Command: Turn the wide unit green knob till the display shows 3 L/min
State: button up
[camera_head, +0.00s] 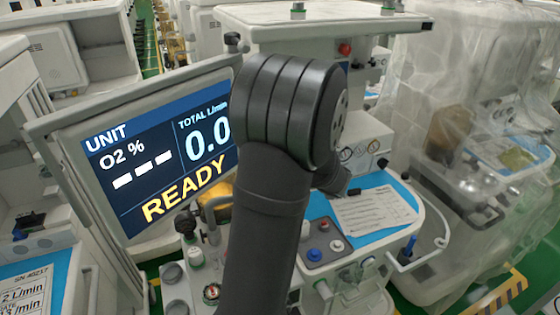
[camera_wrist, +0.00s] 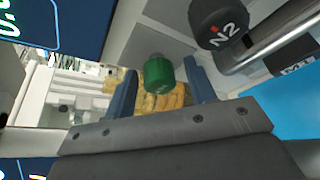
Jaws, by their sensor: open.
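The display (camera_head: 160,150) in the head view reads UNIT, O2 % with dashes, TOTAL L/min 0.0 and READY. Its corner shows at the upper left of the wrist view (camera_wrist: 85,25). The green knob (camera_wrist: 158,76) is in the middle of the wrist view, on a grey panel. My gripper (camera_wrist: 160,66) is open, with one blue finger on each side of the knob. Gaps show between the knob and both fingers in this view; depth is hard to tell. In the head view my arm hides the gripper and the green knob.
A black N2 knob (camera_wrist: 218,22) is close to the right finger, beside a metal bar (camera_wrist: 275,40). Another black knob (camera_wrist: 292,56) is farther right. A blue worktop with a paper sheet (camera_head: 375,212) lies right of my arm. A plastic-covered cart (camera_head: 470,130) stands at the right.

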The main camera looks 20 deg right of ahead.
jog(key=c, duration=1)
jog(key=shift+n, duration=0.3)
jog(key=shift+n+h, duration=0.7)
jog(key=shift+n, duration=0.3)
jog(key=shift+n+g+h, duration=0.3)
jog(key=shift+n+h, duration=0.6)
jog(key=shift+n, duration=0.3)
jog(key=n+h, duration=0.3)
jog(key=n, duration=0.1)
jog(key=shift+n, duration=0.3)
